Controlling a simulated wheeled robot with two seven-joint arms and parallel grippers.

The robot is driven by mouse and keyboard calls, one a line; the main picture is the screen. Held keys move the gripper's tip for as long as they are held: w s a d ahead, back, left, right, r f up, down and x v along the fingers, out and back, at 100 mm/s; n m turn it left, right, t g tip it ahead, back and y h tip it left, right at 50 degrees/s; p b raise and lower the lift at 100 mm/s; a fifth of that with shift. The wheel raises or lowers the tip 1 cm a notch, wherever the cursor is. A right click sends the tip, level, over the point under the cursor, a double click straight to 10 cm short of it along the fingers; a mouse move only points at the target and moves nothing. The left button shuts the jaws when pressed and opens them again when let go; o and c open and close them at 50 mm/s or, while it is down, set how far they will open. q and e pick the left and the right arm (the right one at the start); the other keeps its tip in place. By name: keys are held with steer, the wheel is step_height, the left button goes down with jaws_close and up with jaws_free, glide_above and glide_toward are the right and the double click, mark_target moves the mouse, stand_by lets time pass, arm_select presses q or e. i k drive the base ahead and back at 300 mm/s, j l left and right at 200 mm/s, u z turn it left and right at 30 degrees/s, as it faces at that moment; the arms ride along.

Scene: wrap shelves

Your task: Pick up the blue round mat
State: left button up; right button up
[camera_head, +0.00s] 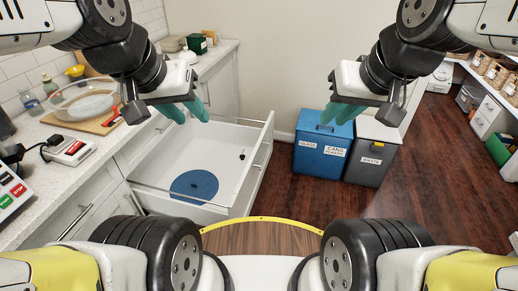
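The blue round mat (194,186) lies flat in an open white drawer (238,187), towards its near left part. A small dark spot shows near the mat's middle. My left gripper (193,116) is above the back of the drawer in the picture, with its teal fingers apart and nothing between them. My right gripper (335,115) is in front of the blue bin, to the right of the drawer, with its teal fingers apart and empty. Neither gripper touches the mat.
A glass bowl (84,104) on a wooden board stands on the left counter (112,146). A blue bin (322,148) and a grey bin (372,153) stand right of the drawer. A small dark item (242,156) lies in the drawer. Wooden floor is clear at right.

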mark_target(203, 185)
steer(key=i+j+u, duration=0.1)
steer(key=j, duration=0.35)
steer(key=i+j, duration=0.3)
steer(key=i+j+u, duration=0.15)
steer(key=j, duration=0.35)
steer(key=i+j, duration=0.05)
steer(key=i, duration=0.05)
